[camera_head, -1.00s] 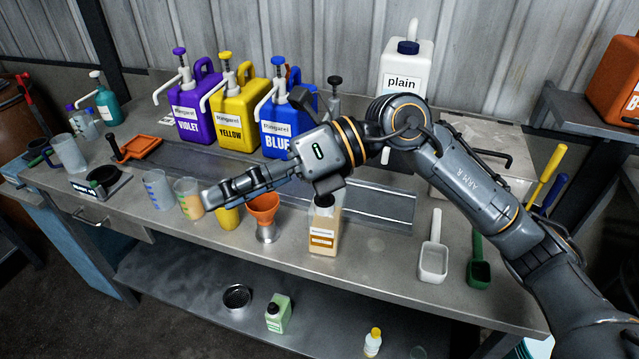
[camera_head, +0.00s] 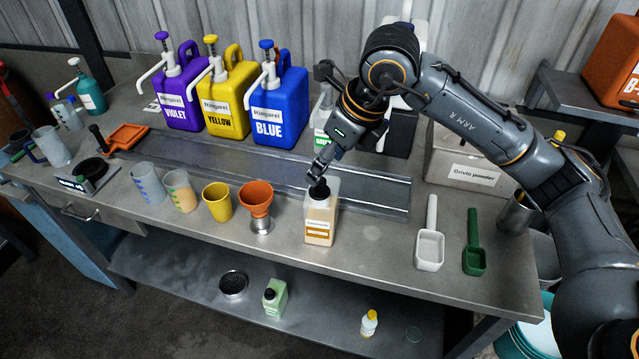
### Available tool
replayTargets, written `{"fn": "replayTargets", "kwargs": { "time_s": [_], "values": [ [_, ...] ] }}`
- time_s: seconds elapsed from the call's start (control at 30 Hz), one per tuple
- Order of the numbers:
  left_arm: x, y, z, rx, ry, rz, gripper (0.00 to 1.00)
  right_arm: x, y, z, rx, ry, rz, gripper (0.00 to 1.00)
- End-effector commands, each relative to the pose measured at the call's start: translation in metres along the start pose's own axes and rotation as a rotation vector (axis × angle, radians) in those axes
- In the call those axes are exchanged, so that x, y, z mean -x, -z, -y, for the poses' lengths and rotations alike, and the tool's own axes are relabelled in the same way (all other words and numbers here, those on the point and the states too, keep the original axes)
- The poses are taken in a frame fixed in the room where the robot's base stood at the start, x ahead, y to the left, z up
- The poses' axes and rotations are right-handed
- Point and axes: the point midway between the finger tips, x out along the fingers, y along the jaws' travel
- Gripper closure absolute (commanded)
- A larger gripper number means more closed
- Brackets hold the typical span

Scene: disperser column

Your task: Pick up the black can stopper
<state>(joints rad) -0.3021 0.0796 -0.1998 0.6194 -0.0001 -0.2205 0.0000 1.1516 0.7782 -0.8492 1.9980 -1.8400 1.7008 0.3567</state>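The black can stopper (camera_head: 319,189) sits on top of a small translucent can (camera_head: 320,222) with pale orange contents and an orange-and-white label. The can stands upright near the front edge of the bench. My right gripper (camera_head: 319,175) comes down from above, with its fingertips at the stopper. The fingers overlap the stopper's upper part, so I cannot tell whether they are closed on it. My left gripper is not in view.
An orange funnel (camera_head: 256,198) on a metal stand and a yellow cup (camera_head: 217,203) stand left of the can. White (camera_head: 430,248) and green (camera_head: 474,257) scoops lie to the right. Violet, yellow and blue (camera_head: 280,108) pump canisters stand behind, beyond the metal rail (camera_head: 375,194).

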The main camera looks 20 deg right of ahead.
Motion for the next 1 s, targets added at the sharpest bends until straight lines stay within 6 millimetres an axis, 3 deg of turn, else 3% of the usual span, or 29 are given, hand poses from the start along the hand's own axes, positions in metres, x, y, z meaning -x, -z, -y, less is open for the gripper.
{"fn": "replayTargets", "kwargs": {
  "time_s": [0.17, 0.33, 0.5, 0.73, 0.77, 0.93, 1.0],
  "values": [
    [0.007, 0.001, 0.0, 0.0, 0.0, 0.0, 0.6, -0.011, 0.001, -0.001, 0.0, -0.002, -0.003, 0.36],
    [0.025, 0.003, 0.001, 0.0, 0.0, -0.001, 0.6, -0.035, 0.007, -0.004, 0.001, -0.004, -0.004, 0.36],
    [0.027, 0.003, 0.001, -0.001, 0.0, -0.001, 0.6, -0.054, 0.006, -0.003, 0.0, -0.002, 0.0, 0.36],
    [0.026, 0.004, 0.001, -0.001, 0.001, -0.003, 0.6, -0.057, 0.006, -0.003, 0.001, -0.001, 0.001, 0.36],
    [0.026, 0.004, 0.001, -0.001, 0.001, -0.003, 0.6, -0.057, 0.006, -0.003, 0.001, -0.001, 0.001, 0.38],
    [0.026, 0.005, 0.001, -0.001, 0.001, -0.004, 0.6, -0.057, 0.006, -0.003, 0.001, -0.001, 0.002, 0.72],
    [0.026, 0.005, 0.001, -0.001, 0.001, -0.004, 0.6, -0.057, 0.006, -0.003, 0.001, -0.001, 0.001, 0.75]
  ]
}}
